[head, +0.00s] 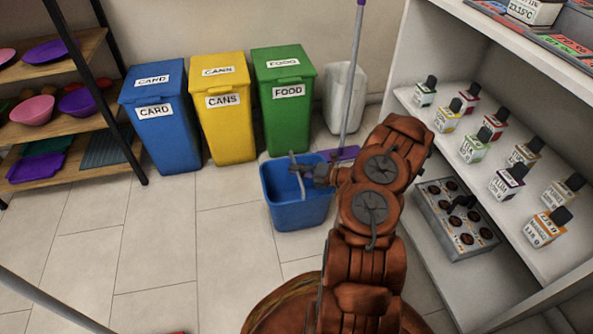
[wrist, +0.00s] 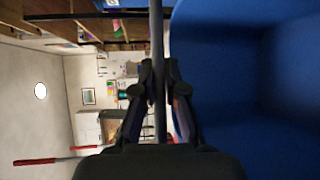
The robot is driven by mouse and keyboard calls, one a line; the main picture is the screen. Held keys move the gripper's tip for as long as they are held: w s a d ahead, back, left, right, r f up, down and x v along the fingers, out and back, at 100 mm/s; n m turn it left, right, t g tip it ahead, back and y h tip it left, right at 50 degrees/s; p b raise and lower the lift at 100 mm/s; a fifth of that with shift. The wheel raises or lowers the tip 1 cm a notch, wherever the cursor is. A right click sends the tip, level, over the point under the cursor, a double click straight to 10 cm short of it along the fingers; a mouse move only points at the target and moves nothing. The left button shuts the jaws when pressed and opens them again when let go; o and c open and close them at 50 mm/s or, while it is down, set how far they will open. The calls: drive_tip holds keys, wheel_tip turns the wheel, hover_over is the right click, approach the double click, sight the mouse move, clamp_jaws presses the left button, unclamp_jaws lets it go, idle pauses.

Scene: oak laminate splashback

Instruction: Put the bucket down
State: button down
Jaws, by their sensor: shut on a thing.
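The blue bucket (head: 297,212) is upright in front of the green bin in the head view. Its grey handle (head: 295,164) rises over the open top. My gripper (head: 307,173) reaches in from the right and is shut on the handle. In the wrist view the dark fingers (wrist: 156,95) close around the grey handle bar (wrist: 157,35), and the blue bucket wall (wrist: 245,80) fills the right side. I cannot tell whether the bucket's base touches the floor. My arm hides the floor to its right.
Blue card (head: 160,138), yellow cans (head: 224,130) and green food (head: 288,120) bins stand along the wall. A purple-based broom (head: 348,110) and white container (head: 346,90) are behind. Shelves flank both sides. Tiled floor (head: 165,235) at left is clear.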

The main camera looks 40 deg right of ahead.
drive_tip(key=c, duration=1.2)
unclamp_jaws()
drive_tip(key=shift+f, duration=0.1)
